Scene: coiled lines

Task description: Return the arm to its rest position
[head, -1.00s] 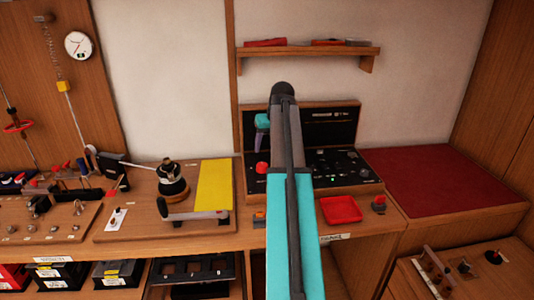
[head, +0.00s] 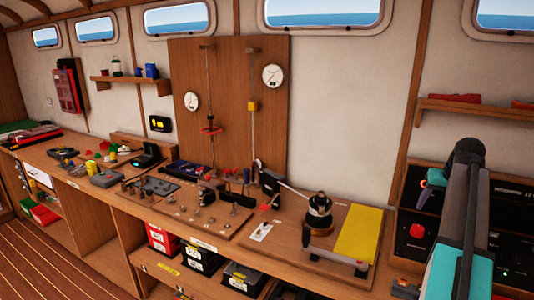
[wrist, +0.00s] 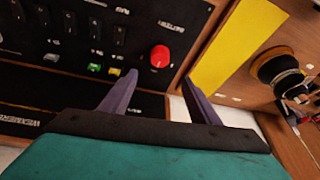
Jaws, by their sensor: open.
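My arm (head: 468,215), teal and dark grey, rises at the right of the head view in front of a black switch panel. My gripper (head: 427,185) shows small beside the arm's top, partly hidden behind it. In the wrist view my gripper (wrist: 152,88) has two purple fingers spread wide apart with nothing between them. Beyond the fingers are the switch panel (wrist: 60,75) with a red button (wrist: 160,56) and the yellow pad (wrist: 228,45). The fingers appear clear of both.
A wooden board (head: 290,245) with a black winch (head: 318,208) and the yellow pad stands left of the arm. A shelf (head: 475,115) hangs above the panel. Further left, the counter holds fittings and an upright wooden board (head: 230,90) with gauges. Floor (head: 60,260) is open at lower left.

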